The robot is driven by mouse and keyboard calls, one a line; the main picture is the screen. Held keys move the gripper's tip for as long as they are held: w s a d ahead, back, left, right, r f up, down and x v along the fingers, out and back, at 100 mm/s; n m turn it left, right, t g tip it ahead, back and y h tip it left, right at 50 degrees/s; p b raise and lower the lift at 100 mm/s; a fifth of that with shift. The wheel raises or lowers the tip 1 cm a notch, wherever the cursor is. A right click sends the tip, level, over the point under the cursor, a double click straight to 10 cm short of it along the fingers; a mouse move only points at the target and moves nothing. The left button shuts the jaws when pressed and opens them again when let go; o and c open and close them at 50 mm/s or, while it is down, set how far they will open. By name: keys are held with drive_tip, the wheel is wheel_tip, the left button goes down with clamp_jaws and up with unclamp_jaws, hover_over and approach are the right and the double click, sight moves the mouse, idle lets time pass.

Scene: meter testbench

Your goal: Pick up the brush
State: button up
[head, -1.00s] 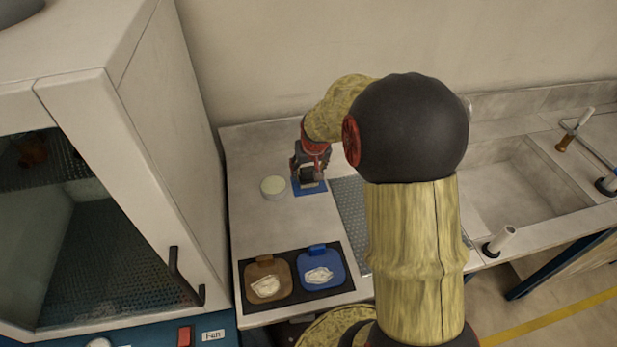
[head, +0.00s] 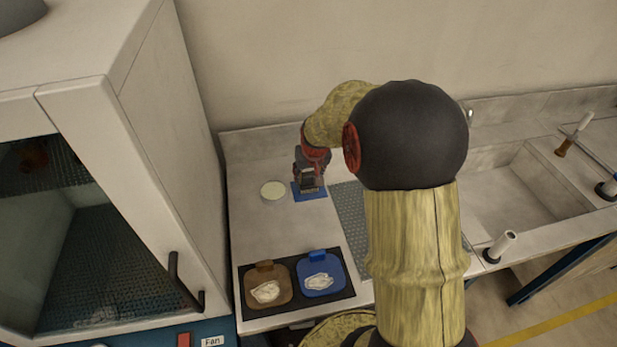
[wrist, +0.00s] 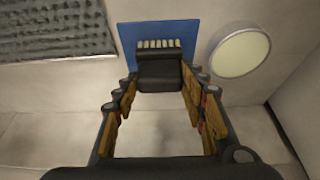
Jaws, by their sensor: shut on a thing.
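The brush (wrist: 158,72) has a dark block-like body with a row of pale bristles at its far end. It shows in the wrist view over a blue mat (wrist: 182,33). My gripper (wrist: 160,88) is shut on the brush, with a finger at each side of its body. In the head view my gripper (head: 309,183) points down at the blue mat (head: 301,196) and largely hides the brush. I cannot tell whether the brush touches the mat.
A round pale dish (head: 273,190) stands just left of the mat. A black tray (head: 333,292) with a brown and a blue container lies nearer the front. A large cabinet (head: 110,190) bounds the left; a sink (head: 520,185) lies right.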

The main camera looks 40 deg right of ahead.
sight(309, 174)
drive_tip(key=shift+r, duration=0.4)
drive_tip(key=v, duration=0.1)
drive_tip(key=p+v, duration=0.1)
drive_tip(key=v, duration=0.1)
drive_tip(key=shift+w+d+r+p, duration=0.15)
drive_tip(key=shift+w+r+p, duration=0.1)
drive_tip(key=shift+p, duration=0.05)
drive_tip(key=s+a+r+p, duration=0.3)
drive_tip(key=s+r, duration=0.6)
drive_tip(key=s, duration=0.3)
drive_tip(key=shift+s+a, duration=0.35)
drive_tip(key=shift+a, duration=0.35)
drive_tip(key=shift+f, duration=0.1)
